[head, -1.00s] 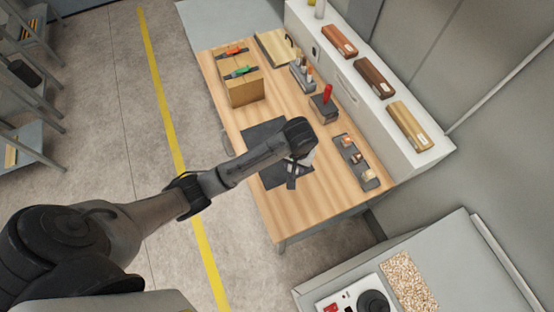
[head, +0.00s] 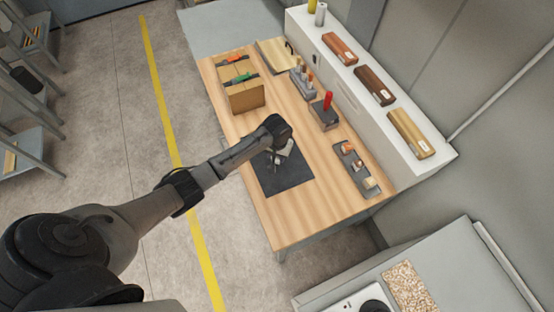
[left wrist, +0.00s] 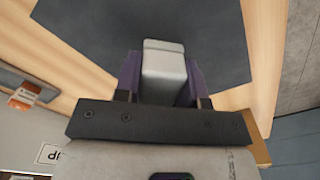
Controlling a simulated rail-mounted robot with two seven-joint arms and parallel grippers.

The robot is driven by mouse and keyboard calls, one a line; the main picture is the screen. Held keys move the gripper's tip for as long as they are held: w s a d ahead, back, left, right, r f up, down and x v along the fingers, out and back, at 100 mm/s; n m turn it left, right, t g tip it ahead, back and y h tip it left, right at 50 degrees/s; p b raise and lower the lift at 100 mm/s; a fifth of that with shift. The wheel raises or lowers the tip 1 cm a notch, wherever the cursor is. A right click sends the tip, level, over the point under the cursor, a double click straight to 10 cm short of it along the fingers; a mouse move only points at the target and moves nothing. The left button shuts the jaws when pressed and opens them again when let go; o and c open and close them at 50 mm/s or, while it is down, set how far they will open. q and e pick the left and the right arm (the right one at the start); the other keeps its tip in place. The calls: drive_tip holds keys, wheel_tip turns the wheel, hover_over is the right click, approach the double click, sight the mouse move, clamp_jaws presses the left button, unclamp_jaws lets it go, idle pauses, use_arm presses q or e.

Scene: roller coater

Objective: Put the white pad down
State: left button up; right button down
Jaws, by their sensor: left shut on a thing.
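The white pad (left wrist: 164,72) is a pale block between the two fingers of my left gripper (left wrist: 158,75), which is shut on it. In the head view my left gripper (head: 276,158) is over the upper part of the dark mat (head: 288,180), and a bit of the white pad (head: 287,147) shows beside it. The dark mat (left wrist: 80,25) lies under the pad in the left wrist view. I cannot tell whether the pad touches the mat. My right gripper is in neither view.
On the wooden table (head: 310,215) stand a cardboard box (head: 246,98), a holder with a red handle (head: 326,112), a tool rack (head: 302,82) and a grey tray with small pieces (head: 356,168). A white shelf with several wood-toned blocks runs along the back. The table's near end is clear.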

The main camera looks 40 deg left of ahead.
sight(277, 160)
use_arm(q)
drive_tip(key=shift+f, duration=1.95)
drive_tip(key=shift+f, duration=0.2)
drive_tip(key=o, duration=1)
wheel_tip(277, 160, up, 11)
drive_tip(key=shift+f+p, duration=0.15)
drive_tip(key=shift+p, duration=0.2)
drive_tip(key=shift+r, duration=0.85)
drive_tip(key=s+d+f+m+t, duration=0.1)
drive_tip(key=s+d+f+m, duration=0.3)
drive_tip(key=s, duration=0.7)
drive_tip(key=s+d+r+m+t, duration=0.1)
drive_tip(key=s+d+t, duration=0.1)
drive_tip(key=s+d, duration=0.65)
drive_tip(key=s+a+r+m, duration=0.1)
drive_tip(key=s+r, duration=0.3)
drive_tip(key=s, duration=0.6)
drive_tip(key=shift+a+r+t, duration=0.15)
drive_tip(key=shift+a+t, duration=0.15)
drive_tip(key=shift+a, duration=0.3)
